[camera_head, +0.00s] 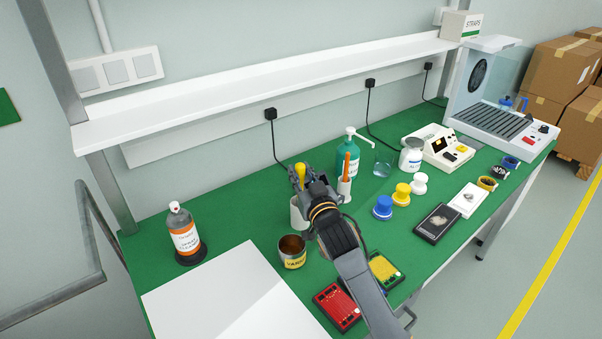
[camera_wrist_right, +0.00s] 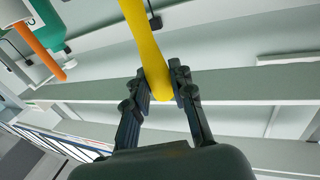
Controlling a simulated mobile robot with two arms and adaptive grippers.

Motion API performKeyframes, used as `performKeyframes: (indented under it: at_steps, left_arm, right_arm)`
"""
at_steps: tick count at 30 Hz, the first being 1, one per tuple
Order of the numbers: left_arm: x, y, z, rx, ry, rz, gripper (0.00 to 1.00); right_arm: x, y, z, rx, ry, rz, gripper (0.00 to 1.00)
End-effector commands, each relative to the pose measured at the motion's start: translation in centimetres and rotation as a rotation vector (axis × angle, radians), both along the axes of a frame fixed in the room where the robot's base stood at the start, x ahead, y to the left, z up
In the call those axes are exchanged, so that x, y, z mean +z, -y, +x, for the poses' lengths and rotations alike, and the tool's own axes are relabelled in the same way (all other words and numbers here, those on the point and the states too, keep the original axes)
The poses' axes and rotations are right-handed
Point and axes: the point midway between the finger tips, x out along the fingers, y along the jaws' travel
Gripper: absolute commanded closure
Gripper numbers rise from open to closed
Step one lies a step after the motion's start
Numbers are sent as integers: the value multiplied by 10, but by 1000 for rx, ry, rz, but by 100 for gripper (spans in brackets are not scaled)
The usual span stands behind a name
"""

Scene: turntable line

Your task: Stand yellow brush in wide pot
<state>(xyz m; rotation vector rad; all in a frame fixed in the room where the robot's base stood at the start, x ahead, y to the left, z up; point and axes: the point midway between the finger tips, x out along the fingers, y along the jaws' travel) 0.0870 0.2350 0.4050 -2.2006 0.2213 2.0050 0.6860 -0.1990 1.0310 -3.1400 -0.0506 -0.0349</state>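The yellow brush (camera_head: 301,172) shows its handle between the fingers of my right gripper (camera_head: 302,180). In the right wrist view the yellow handle (camera_wrist_right: 147,45) runs between both fingers (camera_wrist_right: 162,85), which close on its sides. The brush's lower end is hidden in both views. A white pot (camera_head: 297,214), probably the wide pot, stands just below and behind the gripper, partly covered by it. I cannot tell whether the brush reaches into it. A narrower white pot (camera_head: 344,189) holding an orange brush (camera_head: 346,166) stands to the right. My left gripper is not in view.
A varnish tin (camera_head: 292,253) stands in front of the white pot. A green pump bottle (camera_head: 350,145), blue jar (camera_head: 382,208) and yellow jar (camera_head: 402,194) are to the right. A white board (camera_head: 215,295) covers the front left.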

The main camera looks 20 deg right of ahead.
Motion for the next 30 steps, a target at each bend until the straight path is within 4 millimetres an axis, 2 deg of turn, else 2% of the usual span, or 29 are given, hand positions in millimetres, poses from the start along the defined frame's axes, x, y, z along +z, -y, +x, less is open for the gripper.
performKeyframes:
  at_steps: [1,3,12,16,20,27,30]
  left_arm:
    - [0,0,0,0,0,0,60]
    - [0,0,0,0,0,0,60]
    - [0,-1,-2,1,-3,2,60]
    - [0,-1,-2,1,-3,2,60]
    - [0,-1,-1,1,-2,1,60]
    - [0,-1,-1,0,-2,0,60]
    - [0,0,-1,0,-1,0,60]
  right_arm:
    - [0,0,0,0,0,0,64]
    - [0,0,0,0,0,0,52]
    - [0,0,-1,0,0,0,52]
    - [-1,0,-10,0,0,0,52]
    - [-2,1,-32,0,0,1,52]
    - [-3,3,-84,0,-1,0,52]
    - [-3,3,-101,1,-2,1,52]
